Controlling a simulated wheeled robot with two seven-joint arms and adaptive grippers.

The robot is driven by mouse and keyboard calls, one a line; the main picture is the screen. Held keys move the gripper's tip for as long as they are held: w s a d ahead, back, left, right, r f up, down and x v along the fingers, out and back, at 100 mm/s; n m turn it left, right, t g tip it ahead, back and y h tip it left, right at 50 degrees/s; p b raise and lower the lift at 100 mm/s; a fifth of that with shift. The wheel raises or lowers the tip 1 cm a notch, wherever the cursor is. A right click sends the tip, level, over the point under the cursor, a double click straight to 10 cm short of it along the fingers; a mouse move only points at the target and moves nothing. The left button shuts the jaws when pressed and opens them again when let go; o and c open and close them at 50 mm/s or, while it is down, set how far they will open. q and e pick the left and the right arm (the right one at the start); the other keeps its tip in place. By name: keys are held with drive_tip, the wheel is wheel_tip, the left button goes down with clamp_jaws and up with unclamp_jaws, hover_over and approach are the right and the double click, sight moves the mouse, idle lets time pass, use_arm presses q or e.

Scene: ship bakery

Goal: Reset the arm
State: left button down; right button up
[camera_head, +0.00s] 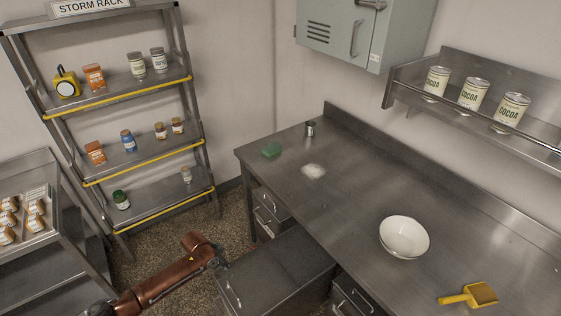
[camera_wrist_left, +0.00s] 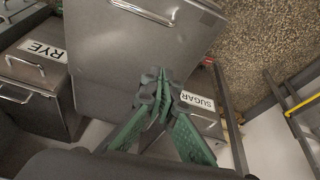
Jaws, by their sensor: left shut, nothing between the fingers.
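My left arm (camera_head: 150,284) comes in from the lower left of the head view, copper coloured, and bends beside the dark metal bin under the counter. My left gripper (camera_wrist_left: 158,85) shows in the left wrist view with its green fingers together and nothing between them. It is in front of a large metal bin (camera_wrist_left: 135,45). In the head view I cannot make out its fingers. My right gripper is in neither view.
A storm rack (camera_head: 130,95) stands at the back left, a tray rack (camera_head: 40,255) at the left. Speckled floor lies between.

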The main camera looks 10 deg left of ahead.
use_arm(q)
drive_tip(key=s+d+f+h, duration=0.1)
drive_tip(key=s+d+f, duration=0.2)
drive_tip(key=s+d, duration=1)
drive_tip(key=s+a+r+n+y, duration=0.2)
drive_tip(key=s+a+r+n, duration=0.2)
drive_tip(key=s+a, duration=0.6)
drive_tip(key=s+a+r+n+y, duration=0.25)
drive_tip(key=s+a, duration=0.25)
drive_tip(key=s, duration=0.9)
wheel_tip(320, 180, down, 28)
drive_tip(key=s+d+g, duration=0.1)
drive_tip(key=s+f+g, duration=0.1)
drive_tip(key=s+f, duration=1.7)
drive_tip(key=s, duration=0.2)
drive_tip(key=shift+f+h, duration=0.15)
drive_tip(key=shift+h, duration=0.3)
